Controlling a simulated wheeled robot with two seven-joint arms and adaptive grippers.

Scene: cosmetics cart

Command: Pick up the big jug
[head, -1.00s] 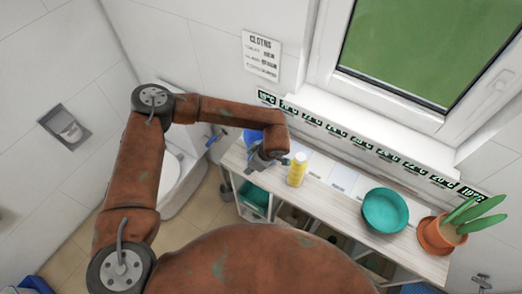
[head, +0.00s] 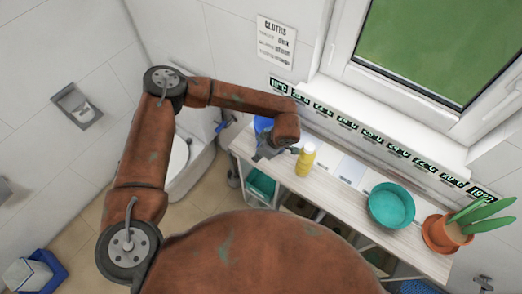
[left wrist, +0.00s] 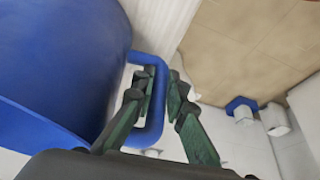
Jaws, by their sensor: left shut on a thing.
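The big blue jug (head: 263,124) is at the left end of the cart top in the head view, mostly hidden behind my left arm. In the left wrist view its round blue body (left wrist: 60,60) fills the left side, with its handle (left wrist: 158,105) in the middle. My left gripper (head: 268,150) is at the jug's near side. In the left wrist view the dark green fingers (left wrist: 161,85) are on either side of the handle, shut on it. I cannot tell whether the jug's base touches the cart. My right gripper is not in view.
A yellow bottle (head: 305,162) stands close to the right of my left gripper. A teal bowl (head: 391,206) and a potted plant (head: 447,234) are farther right on the cart top (head: 338,188). A toilet (head: 190,160) is left of the cart, the window wall behind.

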